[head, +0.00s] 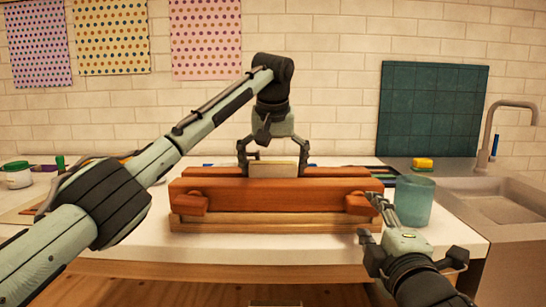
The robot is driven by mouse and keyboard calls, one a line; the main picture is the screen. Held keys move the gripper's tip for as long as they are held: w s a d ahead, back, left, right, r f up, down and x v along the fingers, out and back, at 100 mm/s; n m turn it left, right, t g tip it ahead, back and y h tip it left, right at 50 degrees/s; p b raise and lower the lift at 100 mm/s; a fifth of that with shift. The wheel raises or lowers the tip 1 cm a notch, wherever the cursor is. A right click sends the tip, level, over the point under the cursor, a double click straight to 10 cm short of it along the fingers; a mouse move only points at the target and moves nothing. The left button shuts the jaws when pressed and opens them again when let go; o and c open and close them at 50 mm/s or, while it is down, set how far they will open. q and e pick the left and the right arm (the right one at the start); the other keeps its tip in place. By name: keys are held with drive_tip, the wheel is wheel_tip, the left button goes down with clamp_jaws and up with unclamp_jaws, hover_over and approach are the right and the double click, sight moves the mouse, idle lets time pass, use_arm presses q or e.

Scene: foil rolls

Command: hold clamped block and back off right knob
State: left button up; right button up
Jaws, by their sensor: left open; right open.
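A pale block (273,169) sits between the two reddish wooden jaws of a clamp (275,192) on the table. The clamp has a left knob (192,203) and a right knob (358,204) on its front face. My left gripper (273,164) points down over the block, open, with one finger on either side of it; I cannot tell whether the fingers touch it. My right gripper (372,220) is open at the right knob, with its fingers around or close beside it. Its exact contact is hard to tell.
A translucent teal cup (413,201) stands just right of the clamp, close to my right gripper. A sink (490,198) with a faucet and a yellow sponge (423,163) is at the right. A white jar (17,175) stands at the far left.

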sight(365, 211)
use_arm(q)
drive_tip(key=shift+f, duration=0.2)
drive_tip(key=c, duration=1)
idle(0.8)
use_arm(e)
drive_tip(key=shift+w, duration=1.8)
clamp_jaws()
